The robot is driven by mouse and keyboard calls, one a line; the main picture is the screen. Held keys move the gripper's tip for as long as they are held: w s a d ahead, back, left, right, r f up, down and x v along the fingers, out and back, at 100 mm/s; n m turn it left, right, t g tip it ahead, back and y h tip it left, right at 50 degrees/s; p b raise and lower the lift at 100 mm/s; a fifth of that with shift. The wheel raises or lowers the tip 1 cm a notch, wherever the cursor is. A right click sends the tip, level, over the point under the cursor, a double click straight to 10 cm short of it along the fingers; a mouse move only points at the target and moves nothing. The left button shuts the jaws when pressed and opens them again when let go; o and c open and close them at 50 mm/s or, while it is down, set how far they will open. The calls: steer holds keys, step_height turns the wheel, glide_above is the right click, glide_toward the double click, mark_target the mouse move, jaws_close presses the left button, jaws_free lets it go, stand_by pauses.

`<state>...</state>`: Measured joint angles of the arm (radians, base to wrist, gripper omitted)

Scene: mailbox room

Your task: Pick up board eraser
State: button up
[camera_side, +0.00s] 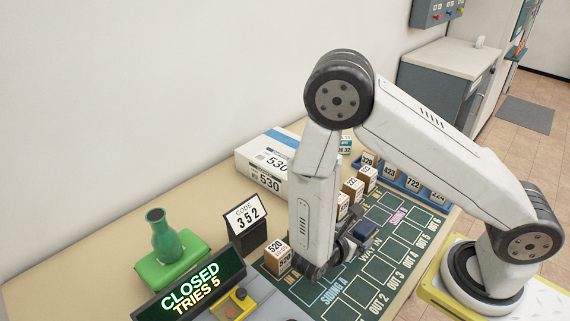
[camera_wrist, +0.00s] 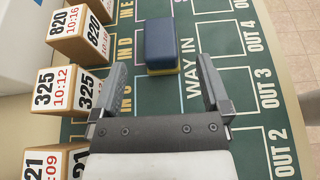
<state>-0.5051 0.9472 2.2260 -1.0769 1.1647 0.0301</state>
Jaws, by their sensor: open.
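The board eraser (camera_wrist: 160,42) is a small block with a dark blue top and a yellow lower side. It lies on the green marked mat near the words WAY IN. In the side view the eraser (camera_side: 367,229) shows as a small dark blue block just right of my gripper. My gripper (camera_wrist: 160,66) is open and empty, its two fingers spread wide with the eraser centred ahead of and between them. In the side view my gripper (camera_side: 350,246) is low over the mat, partly hidden by my arm. I cannot tell its exact height.
Numbered boxes, such as 325 (camera_wrist: 62,92) and 820 (camera_wrist: 80,34), line the left side. The green mat (camera_side: 330,289) is clear around the eraser.

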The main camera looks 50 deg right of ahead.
mark_target(366, 227)
steer(key=shift+x, duration=0.85)
steer(key=shift+d, duration=0.1)
steer(key=shift+x, duration=2.45)
steer(key=shift+r, duration=0.1)
jaws_close()
steer(key=shift+r, duration=0.15)
steer(key=shift+r, duration=4.8)
